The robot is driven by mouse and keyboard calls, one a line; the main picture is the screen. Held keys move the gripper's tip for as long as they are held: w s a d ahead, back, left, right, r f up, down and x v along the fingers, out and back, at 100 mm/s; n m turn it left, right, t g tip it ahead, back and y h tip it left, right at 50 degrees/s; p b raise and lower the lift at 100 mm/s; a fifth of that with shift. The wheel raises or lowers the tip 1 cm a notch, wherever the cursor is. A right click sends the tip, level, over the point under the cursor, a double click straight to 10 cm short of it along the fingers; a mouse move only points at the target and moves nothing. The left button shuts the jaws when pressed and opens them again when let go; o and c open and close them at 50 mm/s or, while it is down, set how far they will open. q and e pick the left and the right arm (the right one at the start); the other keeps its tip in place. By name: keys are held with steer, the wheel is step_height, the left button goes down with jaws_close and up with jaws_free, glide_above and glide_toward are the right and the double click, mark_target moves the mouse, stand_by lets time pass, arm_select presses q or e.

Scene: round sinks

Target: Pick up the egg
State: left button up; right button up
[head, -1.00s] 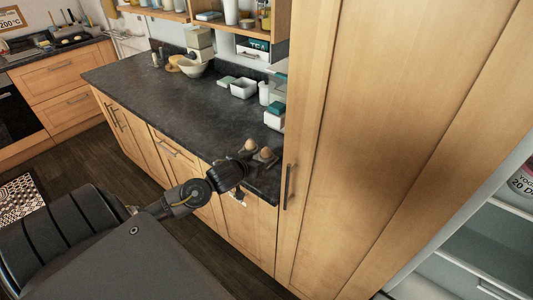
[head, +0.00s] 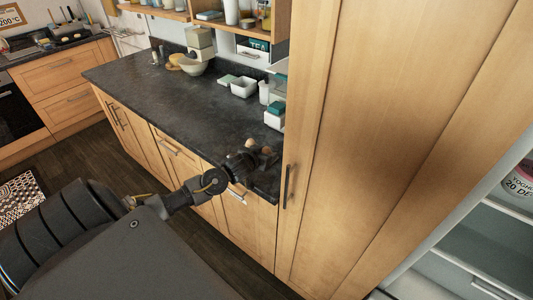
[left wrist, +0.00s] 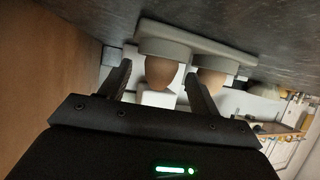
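Two brown eggs sit side by side in a pale grey holder (left wrist: 178,40) on the dark counter, shown upside down in the left wrist view. One egg (left wrist: 160,72) lies between the finger lines of my left gripper (left wrist: 157,70). The other egg (left wrist: 209,82) is just outside the right-hand finger. The fingers are apart, with a visible gap on each side of the egg between them. In the head view my left gripper (head: 252,156) is at the counter's near right end, partly hiding the eggs. My right gripper is not in view.
The dark counter (head: 185,105) is clear in its middle. A white dish (head: 243,87), a bottle and a teal-topped box (head: 275,115) stand along its back right. A tall wooden cabinet (head: 340,130) rises close to the right of the gripper.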

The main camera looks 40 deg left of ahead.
arm_select(q)
steer(key=c, duration=0.6)
steer(key=shift+c, duration=0.2)
